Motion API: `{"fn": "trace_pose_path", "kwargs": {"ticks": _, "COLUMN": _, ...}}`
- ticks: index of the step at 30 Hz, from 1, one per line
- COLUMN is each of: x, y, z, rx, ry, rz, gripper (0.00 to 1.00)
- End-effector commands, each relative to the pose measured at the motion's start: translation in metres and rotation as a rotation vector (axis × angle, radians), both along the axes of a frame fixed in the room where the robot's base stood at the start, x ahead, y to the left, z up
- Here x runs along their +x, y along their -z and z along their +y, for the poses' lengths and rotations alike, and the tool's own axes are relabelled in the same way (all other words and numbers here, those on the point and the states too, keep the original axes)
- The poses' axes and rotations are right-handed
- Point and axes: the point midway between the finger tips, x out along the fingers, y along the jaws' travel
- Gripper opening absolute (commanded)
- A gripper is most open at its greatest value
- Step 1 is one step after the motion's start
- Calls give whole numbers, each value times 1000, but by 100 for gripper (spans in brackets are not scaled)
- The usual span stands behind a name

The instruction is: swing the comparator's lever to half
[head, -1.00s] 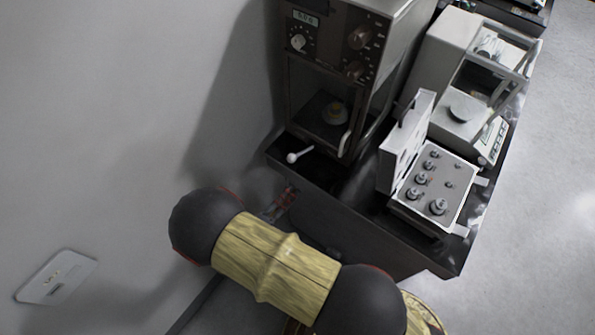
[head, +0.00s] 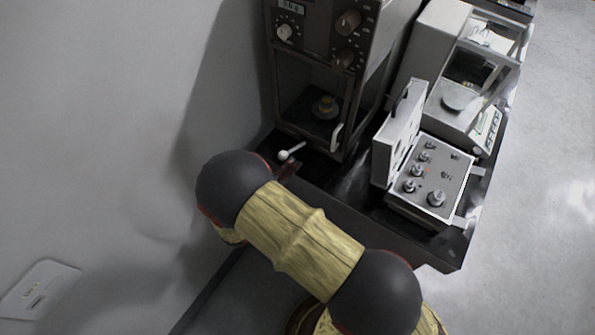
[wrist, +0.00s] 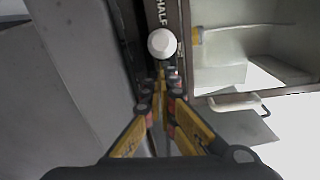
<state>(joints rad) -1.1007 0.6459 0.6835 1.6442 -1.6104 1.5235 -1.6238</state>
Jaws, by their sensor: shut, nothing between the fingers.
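The comparator (head: 318,62) is a tall dark brown cabinet with dials, a small display and a glass-fronted chamber. Its lever (head: 284,155) has a white ball knob and sticks out at the lower left of the front. In the wrist view the white knob (wrist: 162,43) is just beyond my fingertips, below the word HALF (wrist: 161,13) on the dark panel. My gripper (wrist: 167,82) is shut and empty, its tips pointing at the knob. I cannot tell whether they touch it. In the head view my gripper (head: 285,171) is mostly hidden behind my arm, close to the knob.
An open grey case (head: 438,180) of several knobbed weights stands right of the comparator, its lid (head: 397,143) upright. A pale balance (head: 458,103) stands behind it. The dark table's (head: 425,252) front edge runs below. A wall (head: 110,110) is close on the left.

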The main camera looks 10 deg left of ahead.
Motion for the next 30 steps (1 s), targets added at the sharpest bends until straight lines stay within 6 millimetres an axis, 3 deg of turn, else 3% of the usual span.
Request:
{"fn": "trace_pose_path", "kwargs": {"ticks": 14, "x": 1, "y": -1, "z": 6, "rx": 0, "ry": 12, "rz": -1, "gripper": 0}}
{"fn": "trace_pose_path", "kwargs": {"ticks": 21, "x": 7, "y": -2, "z": 19, "rx": 1, "ry": 128, "rz": -1, "gripper": 0}}
{"fn": "trace_pose_path", "kwargs": {"ticks": 30, "x": 12, "y": -1, "z": 29, "rx": 0, "ry": 135, "rz": 1, "gripper": 0}}
